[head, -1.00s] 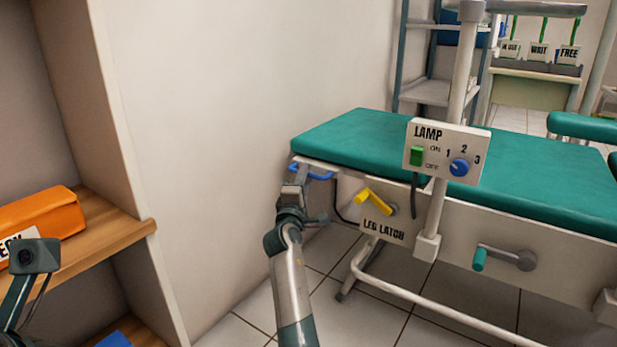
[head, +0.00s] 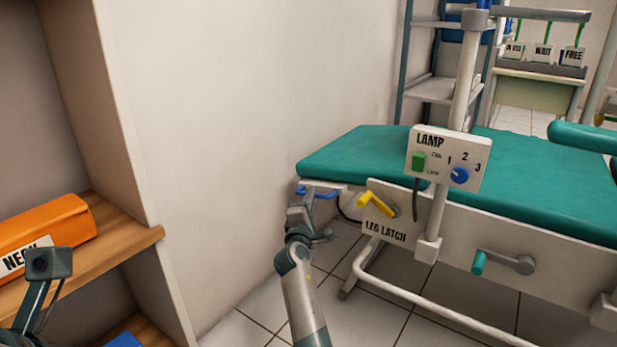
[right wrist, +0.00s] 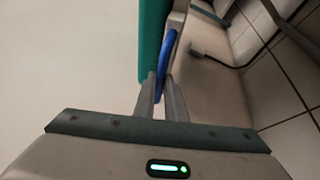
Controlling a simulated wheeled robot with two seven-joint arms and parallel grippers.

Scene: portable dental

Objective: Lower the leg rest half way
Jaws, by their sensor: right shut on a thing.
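The green leg rest (head: 350,152) is the left end section of the couch in the head view, tilted down toward its free end. A blue handle (head: 325,195) sits under that end. My right gripper (head: 303,203) is at the handle. In the right wrist view, its fingers (right wrist: 161,88) are shut on the blue handle (right wrist: 168,55), beside the green pad's edge (right wrist: 151,40). The yellow leg latch lever (head: 378,206) is on the side panel above the LEG LATCH label and slants up to the left. Only part of my left arm shows; its fingers are out of view.
The lamp panel (head: 446,160) stands on a post in front of the couch. A teal-gripped crank (head: 478,263) sticks out from the side panel. A wooden shelf (head: 130,246) with an orange box (head: 45,228) is at the left. Tiled floor is open under the couch.

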